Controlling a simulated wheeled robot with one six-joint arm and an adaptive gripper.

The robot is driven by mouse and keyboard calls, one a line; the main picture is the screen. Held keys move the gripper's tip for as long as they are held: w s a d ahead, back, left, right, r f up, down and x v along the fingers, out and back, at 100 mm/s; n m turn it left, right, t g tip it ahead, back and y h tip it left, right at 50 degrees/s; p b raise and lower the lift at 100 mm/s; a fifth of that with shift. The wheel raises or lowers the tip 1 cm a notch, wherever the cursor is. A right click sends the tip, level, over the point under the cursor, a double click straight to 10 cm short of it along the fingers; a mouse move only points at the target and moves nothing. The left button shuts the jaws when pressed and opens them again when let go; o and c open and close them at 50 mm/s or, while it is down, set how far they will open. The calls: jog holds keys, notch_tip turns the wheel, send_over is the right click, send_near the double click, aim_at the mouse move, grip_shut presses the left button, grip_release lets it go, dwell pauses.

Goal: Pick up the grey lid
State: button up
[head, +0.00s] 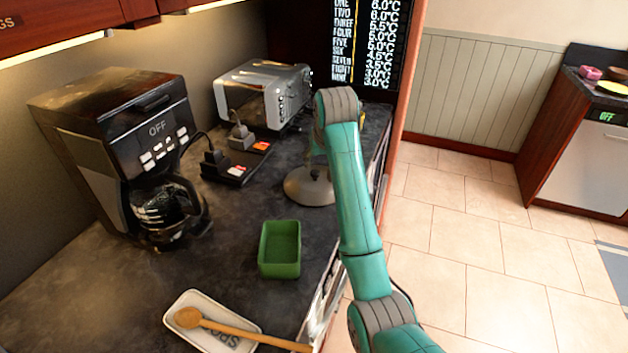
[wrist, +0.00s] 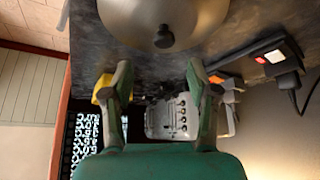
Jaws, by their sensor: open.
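The grey lid (head: 308,188) is a round metal dome lying on the dark counter, partly hidden behind my arm in the head view. In the wrist view the lid (wrist: 190,18) fills the top edge, with its dark round knob (wrist: 163,37) facing my gripper. My gripper (wrist: 160,72) is open and empty, its two fingers spread to either side of the knob's line. The knob appears just beyond the fingertips, and I see no contact. In the head view my arm mostly hides the gripper.
A green container (head: 280,250) and a spoon rest (head: 190,305) with a wooden spoon (head: 240,330) are nearer on the counter. A coffee maker (head: 120,150), power strip (head: 236,165) and toaster (head: 265,92) stand left and behind. A yellow thing (wrist: 103,88) is partly hidden by one finger.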

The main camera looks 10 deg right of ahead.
aim_at(315, 172)
jog(key=x, duration=0.3)
jog(key=shift+a+x, duration=0.15)
jog(key=shift+x, duration=1.2)
jog(key=shift+a+x, duration=0.1)
jog(key=shift+x, duration=1.25)
jog(key=shift+s, duration=0.15)
grip_shut()
